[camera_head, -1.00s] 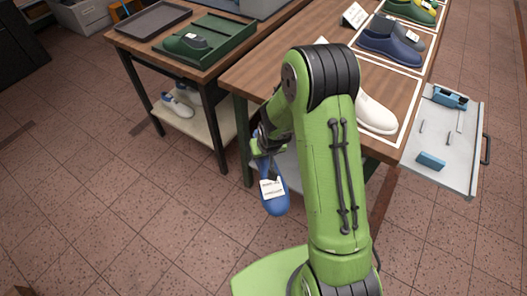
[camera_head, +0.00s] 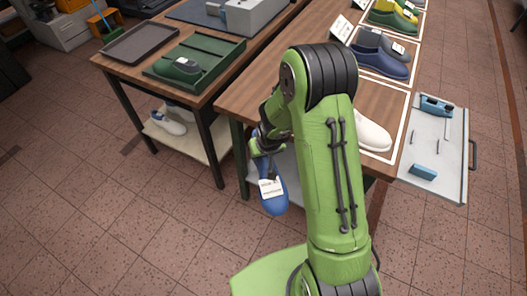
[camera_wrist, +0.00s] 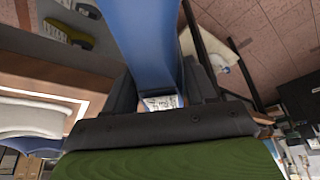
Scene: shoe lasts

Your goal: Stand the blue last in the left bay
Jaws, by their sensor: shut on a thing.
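The blue last (camera_head: 273,197) hangs from my gripper (camera_head: 262,150) in the head view, toe down, beside the table's near corner and above the floor. A white label with dark print is on it. In the wrist view my gripper (camera_wrist: 160,98) is shut on the blue last (camera_wrist: 150,35), with the dark jaws on both sides of it. A green tray (camera_head: 217,48) with raised dividers stands on the left table. A dark green last (camera_head: 180,68) with a label lies in its near-left part; the bay farther right looks empty.
A flat dark tray (camera_head: 140,42) and a grey box (camera_head: 250,14) share the left table. The nearer wooden table (camera_head: 243,96) holds several shoes in white outlines, including a white one (camera_head: 373,135). A pale board (camera_head: 443,160) sticks out at right. Open floor lies front left.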

